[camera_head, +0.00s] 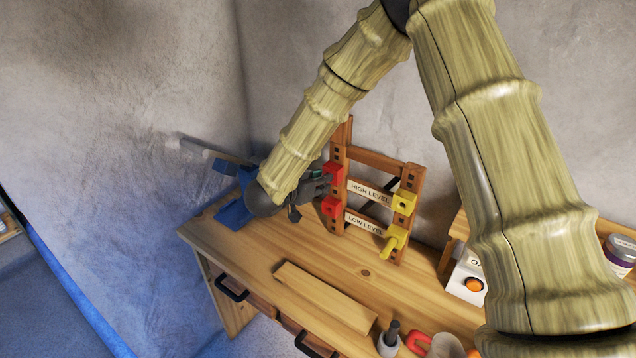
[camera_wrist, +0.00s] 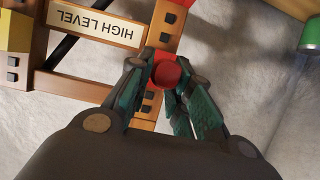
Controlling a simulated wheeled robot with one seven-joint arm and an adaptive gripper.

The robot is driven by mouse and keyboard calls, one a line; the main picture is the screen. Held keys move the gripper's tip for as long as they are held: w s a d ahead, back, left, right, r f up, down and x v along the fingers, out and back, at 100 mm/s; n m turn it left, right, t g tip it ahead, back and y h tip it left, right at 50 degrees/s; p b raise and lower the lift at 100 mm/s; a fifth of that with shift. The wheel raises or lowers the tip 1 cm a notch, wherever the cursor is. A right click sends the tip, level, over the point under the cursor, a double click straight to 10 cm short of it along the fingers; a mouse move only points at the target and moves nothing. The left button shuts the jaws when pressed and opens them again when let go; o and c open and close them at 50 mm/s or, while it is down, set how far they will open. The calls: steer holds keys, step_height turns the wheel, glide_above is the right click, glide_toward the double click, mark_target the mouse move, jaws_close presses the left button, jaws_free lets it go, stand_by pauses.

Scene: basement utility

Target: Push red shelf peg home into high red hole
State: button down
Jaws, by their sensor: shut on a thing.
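The wooden rack (camera_head: 375,160) stands upright on the bench, with HIGH LEVEL and LOW LEVEL labels. A red block (camera_head: 333,172) is on its left post at the high level, with another red block (camera_head: 331,206) at the low level. My gripper (camera_head: 326,181) is at the high red block. In the wrist view, its teal fingers (camera_wrist: 162,82) are shut around the round end of the red peg (camera_wrist: 168,74), in front of the post beside the HIGH LEVEL label (camera_wrist: 95,25). The high hole and the peg's depth in it are hidden.
A yellow block (camera_head: 404,202) and a yellow peg (camera_head: 394,240) are on the right post. A loose plank (camera_head: 325,298) lies on the bench (camera_head: 240,247). A blue object (camera_head: 232,215) stands behind my wrist. A box with an orange button (camera_head: 474,285) is at right.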

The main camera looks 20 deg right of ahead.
steer(key=shift+w+d, duration=0.1)
steer(key=shift+d, duration=0.05)
steer(key=c, duration=1.2)
jaws_free()
steer(key=v, duration=1.2)
